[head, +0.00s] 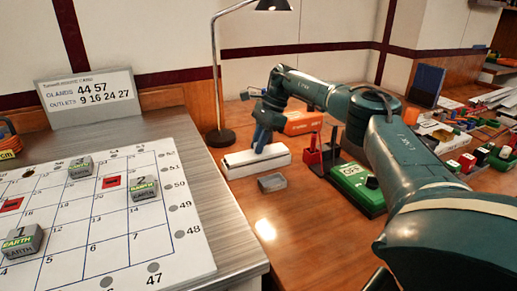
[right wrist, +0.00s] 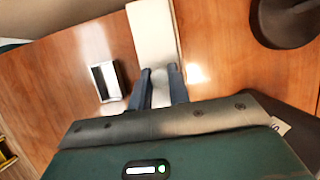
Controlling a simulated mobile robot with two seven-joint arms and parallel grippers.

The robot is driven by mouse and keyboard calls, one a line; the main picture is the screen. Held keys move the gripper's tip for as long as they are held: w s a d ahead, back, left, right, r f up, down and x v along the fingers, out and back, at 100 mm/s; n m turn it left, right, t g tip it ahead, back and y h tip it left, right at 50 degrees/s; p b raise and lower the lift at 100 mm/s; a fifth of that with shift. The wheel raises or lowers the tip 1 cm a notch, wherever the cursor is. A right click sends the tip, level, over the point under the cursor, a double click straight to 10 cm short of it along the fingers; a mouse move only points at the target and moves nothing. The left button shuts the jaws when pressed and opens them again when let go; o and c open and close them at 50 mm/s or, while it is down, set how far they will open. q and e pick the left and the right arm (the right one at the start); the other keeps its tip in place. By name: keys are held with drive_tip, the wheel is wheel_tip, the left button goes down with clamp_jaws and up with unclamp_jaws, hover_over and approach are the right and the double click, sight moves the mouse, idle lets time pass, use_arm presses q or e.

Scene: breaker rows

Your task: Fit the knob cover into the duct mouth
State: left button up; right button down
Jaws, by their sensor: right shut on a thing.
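My right gripper (head: 262,137) points down at the white duct (head: 240,165), a long pale block on the wooden desk. In the right wrist view, the fingers (right wrist: 159,73) are close together over the duct (right wrist: 148,30). They are shut on a small pale piece (right wrist: 160,80), which looks like the knob cover; it is mostly hidden between the fingers. I cannot tell whether it touches the duct, and the duct mouth is not clear. My left gripper is not in view.
A small grey open box (head: 272,183) lies in front of the duct. A black lamp (head: 221,137) stands behind it. A green box (head: 358,186), a red block (head: 312,157) and an orange case (head: 303,122) are to the right. A white grid board (head: 105,235) lies at left.

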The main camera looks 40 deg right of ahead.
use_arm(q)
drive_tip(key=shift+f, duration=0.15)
use_arm(e)
drive_tip(key=shift+f, duration=0.6)
drive_tip(key=shift+f, duration=0.15)
drive_tip(key=c, duration=1.3)
unclamp_jaws()
drive_tip(key=shift+d+r, duration=0.1)
drive_tip(key=shift+r, duration=0.4)
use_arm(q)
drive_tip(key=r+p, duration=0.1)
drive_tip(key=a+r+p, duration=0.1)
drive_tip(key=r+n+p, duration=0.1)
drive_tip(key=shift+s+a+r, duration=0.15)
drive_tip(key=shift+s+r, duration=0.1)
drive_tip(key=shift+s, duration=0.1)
use_arm(e)
drive_tip(key=v, duration=1.1)
drive_tip(key=shift+r, duration=0.15)
